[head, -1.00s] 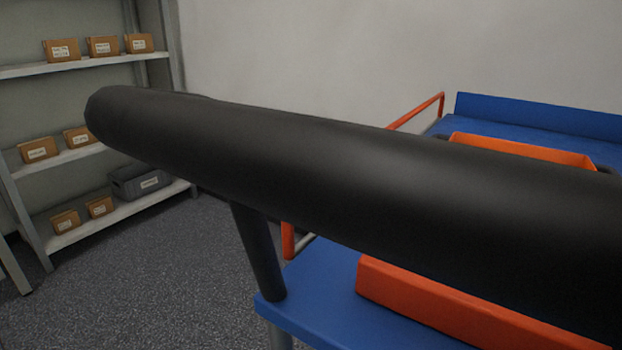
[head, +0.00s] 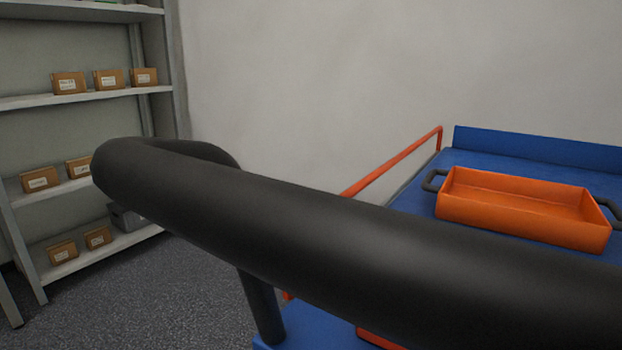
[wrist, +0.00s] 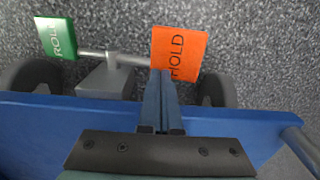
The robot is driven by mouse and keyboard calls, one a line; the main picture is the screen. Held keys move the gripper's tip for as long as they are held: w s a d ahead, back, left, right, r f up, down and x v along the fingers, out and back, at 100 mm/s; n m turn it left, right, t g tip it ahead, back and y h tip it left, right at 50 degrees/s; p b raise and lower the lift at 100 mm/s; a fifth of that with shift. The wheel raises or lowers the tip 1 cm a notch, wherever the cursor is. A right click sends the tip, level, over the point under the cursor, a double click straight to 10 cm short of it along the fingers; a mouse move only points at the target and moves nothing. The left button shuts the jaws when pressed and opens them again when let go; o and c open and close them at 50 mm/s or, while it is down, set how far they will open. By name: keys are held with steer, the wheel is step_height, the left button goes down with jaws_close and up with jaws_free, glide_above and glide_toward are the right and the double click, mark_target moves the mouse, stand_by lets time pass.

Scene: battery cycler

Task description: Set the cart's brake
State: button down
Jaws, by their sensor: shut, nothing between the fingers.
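The cart's brake shows in the wrist view as a rocker bar (wrist: 125,58) on a grey mount. An orange pedal (wrist: 190,45) marked HOLD is at its right end and a green pedal (wrist: 55,37) marked ROLL at its left. My gripper (wrist: 160,75) is shut and empty, its fingertips overlapping the lower left edge of the orange pedal. I cannot tell whether they touch it, or which pedal is lower. The cart's blue deck (wrist: 40,112) lies below the pedals in that view. In the head view the cart's black handle (head: 330,220) crosses the foreground. My gripper is not in the head view.
Dark wheels (wrist: 32,82) flank the brake. An orange tray (head: 520,210) with black handles sits on the cart's upper blue deck (head: 500,160), beside an orange rail (head: 395,160). A grey shelf (head: 100,100) with small boxes stands at left. Grey floor (head: 180,290) between is clear.

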steer(key=shift+f+b, duration=1.45)
steer(key=shift+f, duration=0.55)
stand_by(1.2)
step_height(320, 180, up, 7)
steer(key=p, duration=0.8)
steer(key=shift+r, duration=0.1)
stand_by(0.3)
